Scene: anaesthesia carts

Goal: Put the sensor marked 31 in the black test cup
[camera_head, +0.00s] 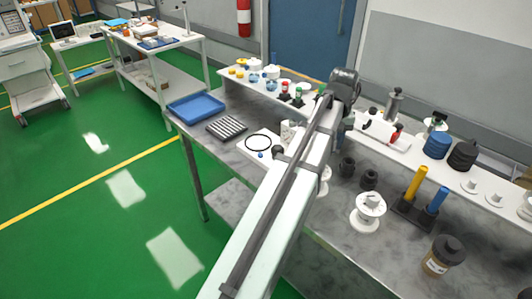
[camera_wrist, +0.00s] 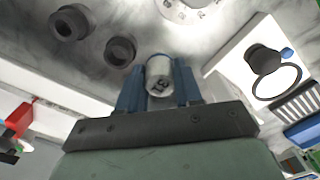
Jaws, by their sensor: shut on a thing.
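My gripper (camera_wrist: 158,88) is shut on a pale grey cylindrical sensor (camera_wrist: 158,72), held between its blue fingers. Dark marks show on the sensor's end, but I cannot read the number. Two black hollow cups, one at the upper left (camera_wrist: 70,22) and one nearer (camera_wrist: 121,51), stand on the metal bench in the wrist view, left of the sensor and apart from it. In the head view black cups (camera_head: 346,167) (camera_head: 369,179) stand right of my arm. Another black cup-like piece (camera_wrist: 263,58) is on a white board. My arm hides the gripper in the head view.
The white board (camera_head: 255,143) also carries a black ring (camera_wrist: 277,82) and a blue knob. A white round stand (camera_head: 368,212), a rack with yellow and blue cylinders (camera_head: 412,212) and a brown jar (camera_head: 444,254) are at the right. A blue tray (camera_head: 196,107) lies at the left.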

